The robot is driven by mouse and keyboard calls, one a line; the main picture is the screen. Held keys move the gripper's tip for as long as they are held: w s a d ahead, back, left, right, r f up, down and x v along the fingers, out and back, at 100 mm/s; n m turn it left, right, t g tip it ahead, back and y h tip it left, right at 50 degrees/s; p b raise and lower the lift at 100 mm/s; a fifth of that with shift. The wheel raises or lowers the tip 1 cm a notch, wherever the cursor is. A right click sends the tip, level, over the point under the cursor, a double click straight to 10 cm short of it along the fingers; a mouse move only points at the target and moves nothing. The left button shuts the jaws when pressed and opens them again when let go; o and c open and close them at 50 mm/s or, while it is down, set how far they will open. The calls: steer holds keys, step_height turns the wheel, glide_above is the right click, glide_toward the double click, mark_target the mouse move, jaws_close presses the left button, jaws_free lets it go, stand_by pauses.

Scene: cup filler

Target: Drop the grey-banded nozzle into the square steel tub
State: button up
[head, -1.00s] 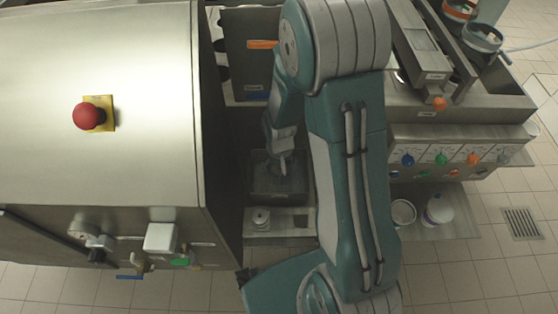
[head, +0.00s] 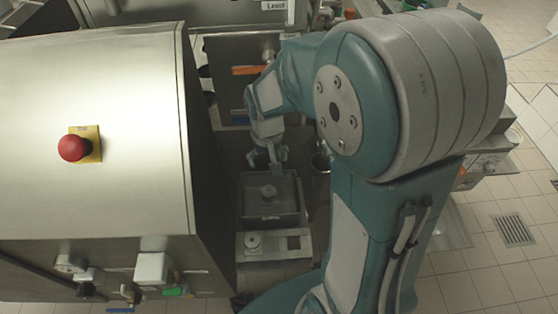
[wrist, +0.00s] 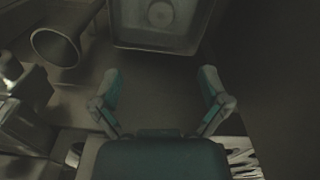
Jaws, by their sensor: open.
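The square steel tub (head: 270,220) stands in the gap right of the large steel housing in the head view. A round grey nozzle (head: 268,191) rests inside it, on its floor; its band is too small to make out. In the wrist view the tub (wrist: 155,46) is at the top edge, with the nozzle (wrist: 160,13) inside. My gripper (wrist: 162,76) is open, its fingers wide apart with nothing between them. It is apart from the tub, on its far side in the head view, where the gripper (head: 272,155) is small and partly dark.
A steel plate (head: 270,254) with another round piece (head: 253,241) and a square hole lies in front of the tub. An open metal cylinder (wrist: 56,47) is beside my gripper. The steel housing (head: 100,130) with a red button walls the left side.

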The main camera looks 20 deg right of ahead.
steer(key=s+r+n+t, duration=0.1)
steer(key=s+r+t, duration=0.4)
steer(key=s+r, duration=0.9)
steer(key=shift+w+v, duration=0.2)
steer(key=shift+v, duration=0.95)
steer(key=shift+a+r, duration=0.1)
steer(key=shift+a, duration=0.1)
